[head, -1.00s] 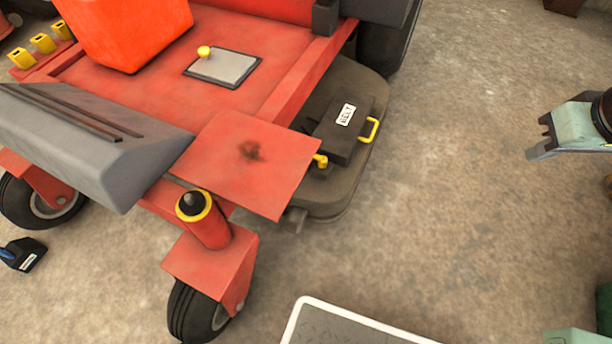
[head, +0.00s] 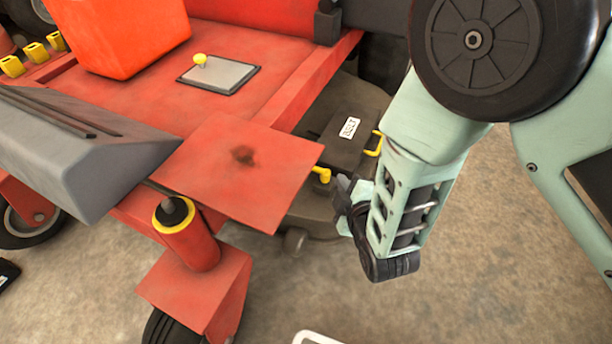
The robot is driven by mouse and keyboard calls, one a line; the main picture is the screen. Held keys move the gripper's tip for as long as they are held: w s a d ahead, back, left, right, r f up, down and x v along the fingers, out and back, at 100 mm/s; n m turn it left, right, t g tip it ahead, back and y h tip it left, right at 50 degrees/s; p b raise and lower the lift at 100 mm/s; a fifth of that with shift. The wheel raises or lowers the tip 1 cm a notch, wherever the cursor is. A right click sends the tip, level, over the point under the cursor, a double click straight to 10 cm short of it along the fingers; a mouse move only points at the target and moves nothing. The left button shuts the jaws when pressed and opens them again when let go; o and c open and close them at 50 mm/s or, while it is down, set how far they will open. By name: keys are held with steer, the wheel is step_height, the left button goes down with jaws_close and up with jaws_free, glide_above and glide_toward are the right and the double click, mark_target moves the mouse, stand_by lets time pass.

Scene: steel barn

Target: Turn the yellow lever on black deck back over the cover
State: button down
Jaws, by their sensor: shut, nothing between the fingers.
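The yellow lever (head: 323,174) shows at the right edge of the red plate, low on the black deck (head: 301,212). The black cover (head: 341,139) with a white "BELT" label and a yellow handle (head: 375,144) sits on the deck just beyond the lever. My gripper (head: 347,192) is just right of the lever, its fingers pointing left toward it. The fingers look shut with nothing in them. I cannot tell whether they touch the lever. My arm hides the right part of the deck.
The red plate (head: 245,165) overhangs the deck left of the lever. A front post with a yellow ring (head: 174,214) and a red caster fork (head: 200,285) stand in front. Open concrete lies below the gripper.

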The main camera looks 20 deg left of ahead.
steer(key=s+a+f+n+t+y, duration=0.1)
steer(key=s+a+f+n+y, duration=0.2)
steer(key=s, duration=0.5)
steer(key=shift+a+f+n, duration=0.2)
steer(key=shift+a+n, duration=0.2)
steer(key=shift+n, duration=0.5)
steer(key=b+x, duration=0.3)
steer(key=x, duration=0.2)
steer(key=b+x, duration=0.3)
steer(key=x, duration=0.2)
steer(key=shift+w+a+f, duration=0.1)
steer(key=shift+w+f, duration=0.15)
steer(key=shift+w, duration=0.05)
steer(key=shift+w+d+f+b, duration=0.1)
steer(key=shift+w+b, duration=0.25)
steer(key=shift+w, duration=0.25)
steer(key=shift+w+d+f+b, duration=0.1)
steer(key=shift+w+b, duration=0.25)
steer(key=shift+w, duration=0.2)
steer(key=shift+w+r, duration=0.1)
steer(key=shift+w, duration=0.45)
